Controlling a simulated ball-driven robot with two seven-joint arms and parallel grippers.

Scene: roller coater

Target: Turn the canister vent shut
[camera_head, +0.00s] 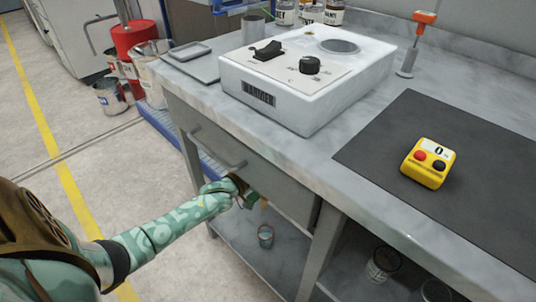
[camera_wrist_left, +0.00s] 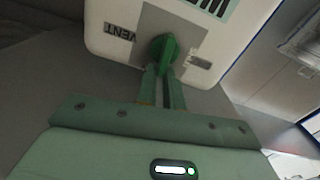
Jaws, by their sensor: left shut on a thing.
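In the left wrist view, a green vent knob (camera_wrist_left: 163,46) sits on a grey plate on the white canister (camera_wrist_left: 105,38). A "VENT" label (camera_wrist_left: 122,33) is beside the knob. My left gripper (camera_wrist_left: 163,68) is shut on the knob, its two fingers close together around the knob's lower part. In the head view my left gripper (camera_head: 243,190) is at the front of the bench, just below the drawer handle; the canister cannot be made out there. My right gripper is not in view.
The drawer handle (camera_head: 218,148) juts out close above my left wrist. The bench top (camera_head: 300,150) overhangs the area and carries a white machine (camera_head: 290,100) and a yellow button box (camera_head: 428,165). A can (camera_head: 265,237) stands on the lower shelf.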

